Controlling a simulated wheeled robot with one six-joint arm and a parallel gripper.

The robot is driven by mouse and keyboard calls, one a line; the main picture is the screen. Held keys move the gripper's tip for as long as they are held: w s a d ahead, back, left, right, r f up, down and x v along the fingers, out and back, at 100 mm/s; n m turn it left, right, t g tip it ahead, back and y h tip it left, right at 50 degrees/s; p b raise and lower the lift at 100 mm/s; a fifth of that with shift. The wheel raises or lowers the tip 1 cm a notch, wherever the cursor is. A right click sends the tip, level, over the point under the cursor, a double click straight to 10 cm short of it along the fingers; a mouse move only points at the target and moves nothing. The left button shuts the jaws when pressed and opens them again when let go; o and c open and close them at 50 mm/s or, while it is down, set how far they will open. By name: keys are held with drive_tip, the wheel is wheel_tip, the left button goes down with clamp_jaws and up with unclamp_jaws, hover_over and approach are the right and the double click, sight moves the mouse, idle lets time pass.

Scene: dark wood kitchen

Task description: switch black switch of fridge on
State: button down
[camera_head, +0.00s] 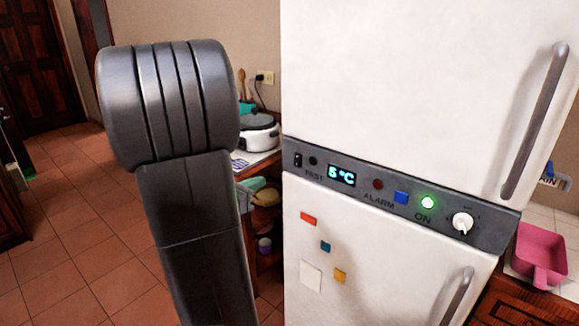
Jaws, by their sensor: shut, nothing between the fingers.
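The white fridge (400,75) stands at the centre and right, upright, with a grey control panel (470,233) across its front between the two doors. A small black switch (298,160) sits at the panel's left end, beside a small round black button (313,161). Its up or down position is too small to tell. A lit display (342,175) reads 5 °C. A green light (428,202) glows above the word ON. My dark arm rises left of the fridge, apart from the switch in the picture. My gripper is not in view.
Long grey handles stick out on the right. A rice cooker (259,135) stands on the counter behind. A pink container (540,255) is at right. Tiled floor is open at left.

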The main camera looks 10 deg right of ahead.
sight(296, 165)
drive_tip(key=shift+a, duration=0.15)
drive_tip(key=p+x, duration=0.3)
drive_tip(key=x, duration=1.1)
drive_tip(key=shift+a, duration=0.1)
drive_tip(key=shift+w, duration=0.1)
